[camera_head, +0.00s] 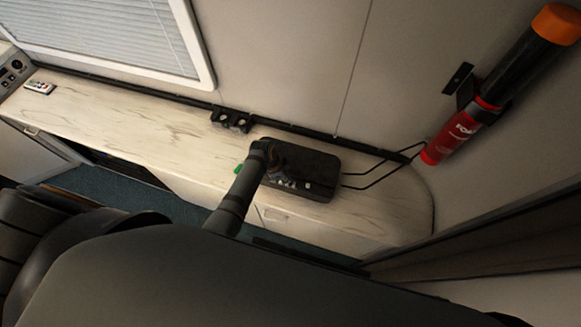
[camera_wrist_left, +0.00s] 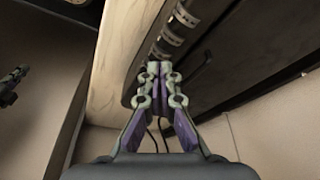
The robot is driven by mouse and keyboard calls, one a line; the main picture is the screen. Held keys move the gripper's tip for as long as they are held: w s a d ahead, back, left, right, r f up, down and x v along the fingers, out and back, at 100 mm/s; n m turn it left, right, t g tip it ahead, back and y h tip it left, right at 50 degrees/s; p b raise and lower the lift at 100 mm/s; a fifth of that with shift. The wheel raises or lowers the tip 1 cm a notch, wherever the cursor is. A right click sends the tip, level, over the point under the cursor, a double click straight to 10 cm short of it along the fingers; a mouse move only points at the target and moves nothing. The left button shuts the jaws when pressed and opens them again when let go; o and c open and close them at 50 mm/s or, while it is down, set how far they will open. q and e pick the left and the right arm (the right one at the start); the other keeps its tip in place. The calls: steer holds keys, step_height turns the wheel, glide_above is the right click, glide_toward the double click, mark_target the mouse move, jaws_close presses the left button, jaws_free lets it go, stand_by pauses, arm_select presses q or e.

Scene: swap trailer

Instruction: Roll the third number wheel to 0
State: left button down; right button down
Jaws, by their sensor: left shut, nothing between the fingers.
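A black box (camera_head: 318,163) lies on the counter in the head view. Small light number wheels (camera_head: 288,184) show along its near side. In the left wrist view the wheels (camera_wrist_left: 173,37) form a row of pale bands with dark marks, running away from the fingertips. The digits are too small to read. My left gripper (camera_head: 272,152) is over the left end of the box. In the left wrist view its fingers (camera_wrist_left: 157,69) are shut and empty, with the tips at the near end of the row. Contact cannot be told. My right gripper is not in view.
The marbled counter (camera_head: 150,118) is mostly clear to the left of the box. Dark sockets (camera_head: 231,120) sit by the wall, and black cables (camera_head: 375,172) run right of the box. A red fire extinguisher (camera_head: 455,138) hangs on the right wall.

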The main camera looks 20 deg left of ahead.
arm_select(q)
steer(key=shift+f+b, duration=0.6)
steer(key=shift+f, duration=0.25)
steer(key=shift+w, duration=0.4)
stand_by(0.4)
steer(key=shift+r, duration=0.1)
steer(key=shift+r+p, duration=0.4)
steer(key=shift+p, duration=0.1)
steer(key=shift+w, duration=0.1)
stand_by(0.3)
